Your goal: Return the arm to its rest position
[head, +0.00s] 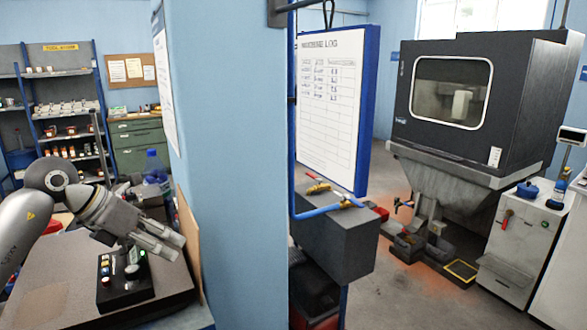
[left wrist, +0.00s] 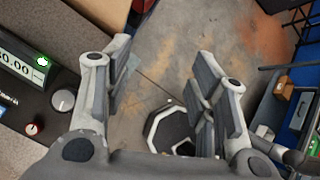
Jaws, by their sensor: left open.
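My left arm comes in from the left in the head view, above a dark bench top (head: 60,280). Its gripper (head: 174,247) points right, above and beside a black control box (head: 125,285) with a lit green lamp and several knobs. In the left wrist view the gripper (left wrist: 165,65) has its two fingers spread apart with nothing between them. Open floor (left wrist: 175,40) shows beyond the fingers. The control box (left wrist: 25,95), with a lit display and knobs, is at the left of that view. My right gripper is not in view.
A blue wall corner (head: 230,150) stands close to the right of the bench. A blue bottle (head: 153,167) is behind the arm. Shelves (head: 65,110) and a green cabinet (head: 138,140) are farther back. A large grey machine (head: 490,100) stands at the right.

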